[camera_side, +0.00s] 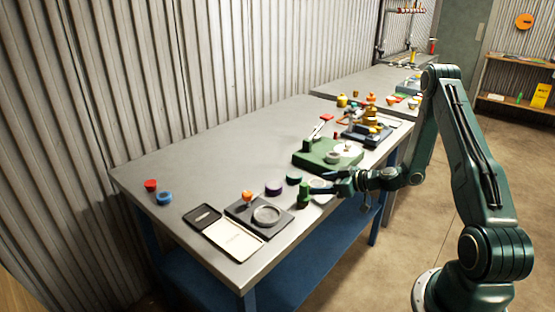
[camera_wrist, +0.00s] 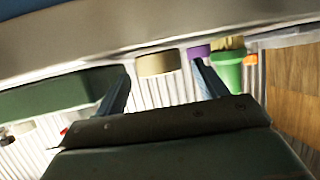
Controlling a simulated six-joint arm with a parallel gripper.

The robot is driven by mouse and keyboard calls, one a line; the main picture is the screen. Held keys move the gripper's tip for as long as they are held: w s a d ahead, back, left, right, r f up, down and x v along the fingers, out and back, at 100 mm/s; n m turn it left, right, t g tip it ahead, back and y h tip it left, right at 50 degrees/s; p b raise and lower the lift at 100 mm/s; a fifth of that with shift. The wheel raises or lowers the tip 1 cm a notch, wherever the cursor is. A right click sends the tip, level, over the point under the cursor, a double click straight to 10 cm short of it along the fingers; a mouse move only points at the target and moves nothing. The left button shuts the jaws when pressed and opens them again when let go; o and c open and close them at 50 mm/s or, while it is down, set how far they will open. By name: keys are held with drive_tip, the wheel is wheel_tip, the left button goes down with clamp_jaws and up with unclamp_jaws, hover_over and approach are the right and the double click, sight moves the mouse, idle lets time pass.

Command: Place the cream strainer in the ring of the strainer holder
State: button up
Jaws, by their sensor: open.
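The likely cream strainer (camera_wrist: 157,64) is a short cream cylinder in the wrist view, which is upside down. It appears between my open fingers, near their tips, with no clear contact. In the side view a pale rim (camera_side: 317,183) shows at the fingertips, mostly hidden. My gripper (camera_side: 328,183) is open and low over the table's front edge; its blue-grey fingers also show in the wrist view (camera_wrist: 160,68). A dark plate with a grey ring (camera_side: 266,215) lies to the left; it may be the strainer holder, but I cannot be sure.
A green pot-like piece (camera_side: 304,197), a purple disc (camera_side: 273,188) and an orange knob (camera_side: 248,196) are left of my gripper. A green base (camera_side: 313,157) stands behind it. A pale tray (camera_side: 232,238) lies at front left. The table's back left is mostly clear.

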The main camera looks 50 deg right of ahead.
drive_tip(key=shift+v, duration=2.35)
drive_tip(key=shift+w+a+r+y, duration=0.15)
drive_tip(key=shift+a+r+y, duration=0.1)
drive_tip(key=shift+a+y, duration=0.05)
drive_tip(key=s+a+r+n+g+y, duration=0.1)
drive_tip(key=a+r+n+g, duration=0.15)
drive_tip(key=a+r, duration=0.45)
drive_tip(key=s+a+r+n+g+y, duration=0.15)
drive_tip(key=a+r+g, duration=0.3)
drive_tip(key=a, duration=0.45)
drive_tip(key=s+a+r+m+h, duration=0.2)
drive_tip(key=s+r, duration=0.4)
drive_tip(key=s, duration=0.3)
drive_tip(key=s+a+r+m+h, duration=0.3)
drive_tip(key=s+r, duration=0.3)
drive_tip(key=s, duration=0.3)
drive_tip(key=shift+a+g, duration=0.3)
drive_tip(key=shift+o, duration=0.2)
drive_tip(key=shift+s+m, duration=0.4)
drive_tip(key=shift+s, duration=0.1)
drive_tip(key=shift+o, duration=0.3)
drive_tip(key=shift+w+r, duration=0.1)
